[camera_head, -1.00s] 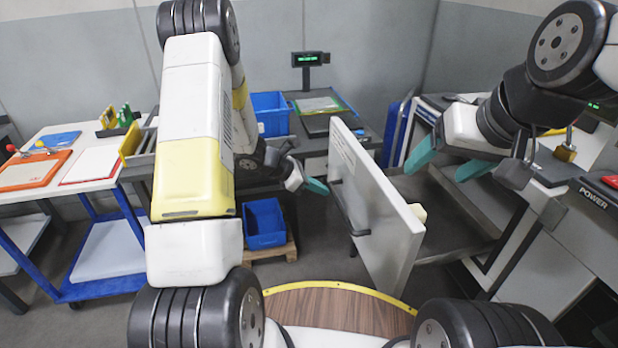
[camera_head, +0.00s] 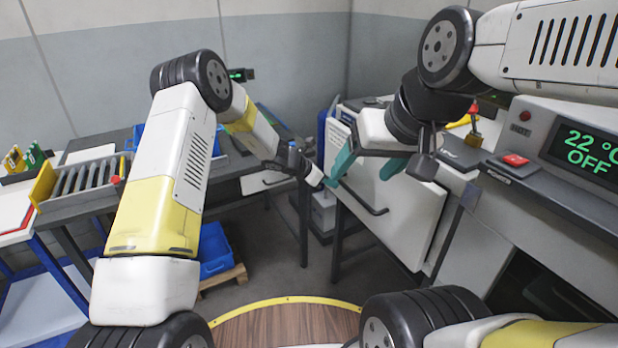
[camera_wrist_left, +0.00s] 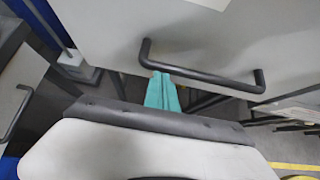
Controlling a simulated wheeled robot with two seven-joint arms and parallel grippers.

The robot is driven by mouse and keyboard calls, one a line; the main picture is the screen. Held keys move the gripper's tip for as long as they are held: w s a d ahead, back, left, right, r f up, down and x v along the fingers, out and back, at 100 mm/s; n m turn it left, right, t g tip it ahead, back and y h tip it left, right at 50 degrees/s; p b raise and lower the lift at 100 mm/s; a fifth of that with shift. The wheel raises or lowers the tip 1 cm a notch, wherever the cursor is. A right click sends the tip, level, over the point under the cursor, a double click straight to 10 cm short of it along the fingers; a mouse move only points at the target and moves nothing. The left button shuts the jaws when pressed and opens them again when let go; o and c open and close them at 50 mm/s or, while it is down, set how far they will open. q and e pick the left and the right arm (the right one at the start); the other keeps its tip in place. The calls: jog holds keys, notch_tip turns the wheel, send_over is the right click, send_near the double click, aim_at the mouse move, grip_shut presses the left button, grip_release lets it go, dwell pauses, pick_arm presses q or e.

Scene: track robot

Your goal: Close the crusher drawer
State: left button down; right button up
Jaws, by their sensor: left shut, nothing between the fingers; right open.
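The crusher drawer's white front panel (camera_head: 404,222) stands upright at the right of the middle in the head view, against the grey machine. Its tray inside does not show. A black bar handle (camera_head: 360,198) is on the panel; in the left wrist view the handle (camera_wrist_left: 200,75) runs across the white front. My left gripper (camera_head: 330,183) is shut and empty, close to the panel's left part; its teal fingertips (camera_wrist_left: 162,90) are just by the handle in the wrist view. I cannot tell whether they touch. My right gripper (camera_head: 368,166) is open and empty, above and in front of the panel.
A control box (camera_head: 575,145) reading "22 °C OFF" with a red button (camera_head: 515,160) is at the right. A blue bin (camera_head: 213,250) sits on a wooden pallet on the floor. A roller rack (camera_head: 80,180) is on the left table.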

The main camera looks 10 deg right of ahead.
pick_arm(q)
jog(key=d, duration=0.1)
jog(key=w+d, duration=0.1)
jog(key=shift+d, duration=0.3)
jog(key=shift+d+r, duration=0.1)
jog(key=shift+r, duration=0.05)
